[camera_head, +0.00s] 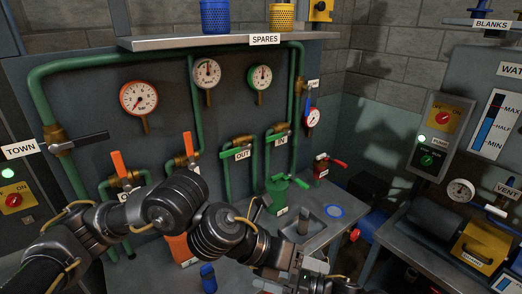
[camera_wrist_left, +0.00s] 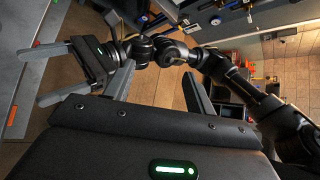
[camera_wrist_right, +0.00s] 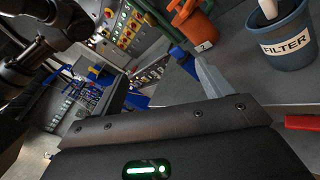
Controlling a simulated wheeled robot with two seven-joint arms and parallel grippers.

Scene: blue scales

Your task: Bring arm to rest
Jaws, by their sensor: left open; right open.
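My left arm (camera_head: 170,205) reaches in from the left across the front of the pipe panel and over the bench. Its gripper (camera_head: 294,262) is low in the middle of the head view. In the left wrist view, the left gripper (camera_wrist_left: 158,72) has its two fingers apart with nothing between them. That view also shows my right gripper (camera_wrist_left: 42,75), its fingers apart and empty, beside a grey surface. In the right wrist view, one right finger (camera_wrist_right: 208,75) shows clearly near the bench. Much of the right arm is hidden in the head view.
The right wrist view shows a FILTER cup (camera_wrist_right: 285,38) and an orange jug (camera_wrist_right: 190,22). Pipes with gauges (camera_head: 138,97) and orange-handled valves (camera_head: 190,152) stand behind my left arm.

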